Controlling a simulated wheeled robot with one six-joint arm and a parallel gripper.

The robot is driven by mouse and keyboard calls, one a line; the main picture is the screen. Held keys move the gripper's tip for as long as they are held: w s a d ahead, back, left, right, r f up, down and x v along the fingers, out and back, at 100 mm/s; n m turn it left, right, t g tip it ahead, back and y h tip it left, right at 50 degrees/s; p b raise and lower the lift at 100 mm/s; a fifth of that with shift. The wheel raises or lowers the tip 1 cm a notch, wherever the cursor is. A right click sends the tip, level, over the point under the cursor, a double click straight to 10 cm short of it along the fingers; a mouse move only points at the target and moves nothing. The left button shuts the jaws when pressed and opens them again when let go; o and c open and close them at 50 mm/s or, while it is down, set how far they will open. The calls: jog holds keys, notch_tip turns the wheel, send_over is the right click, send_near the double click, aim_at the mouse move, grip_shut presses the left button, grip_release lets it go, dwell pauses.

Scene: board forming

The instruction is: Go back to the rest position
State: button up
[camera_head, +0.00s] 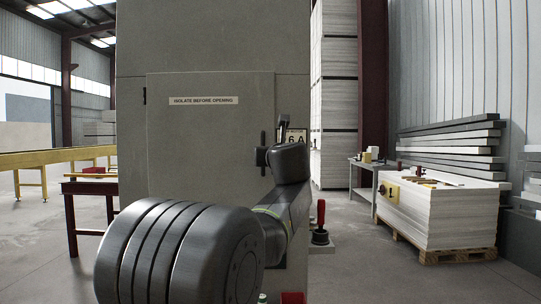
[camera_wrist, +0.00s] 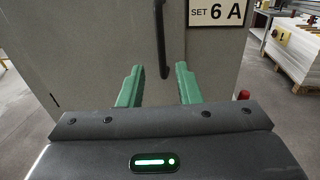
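My gripper (camera_wrist: 159,68) shows in the wrist view with its two green fingers apart. A dark vertical handle (camera_wrist: 159,35) on the grey cabinet door hangs in line with the gap between the fingertips. Its lower end shows in the gap, and neither finger is shut on it. How far the handle lies beyond the fingertips is hard to tell. In the head view the grey cabinet (camera_head: 210,45) stands straight ahead, its door (camera_head: 200,150) looking closed. My dark arm crosses in front of the door's lower right, and my green fingers cannot be made out there.
A red-handled lever (camera_head: 320,215) stands right of my arm. A pallet of white boards (camera_head: 440,220) and a small table (camera_head: 366,165) are further right. A yellow-railed conveyor (camera_head: 50,158) and a dark red stand (camera_head: 88,187) are left. Floor between lever and pallet is clear.

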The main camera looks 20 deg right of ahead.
jog(key=p, duration=0.2)
send_over(263, 173)
jog(key=shift+w+d, duration=0.1)
jog(key=shift+w, duration=0.25)
jog(key=shift+s+a+h, duration=0.2)
jog(key=shift+s+h, duration=0.1)
jog(key=shift+s, duration=0.05)
dwell(0.4)
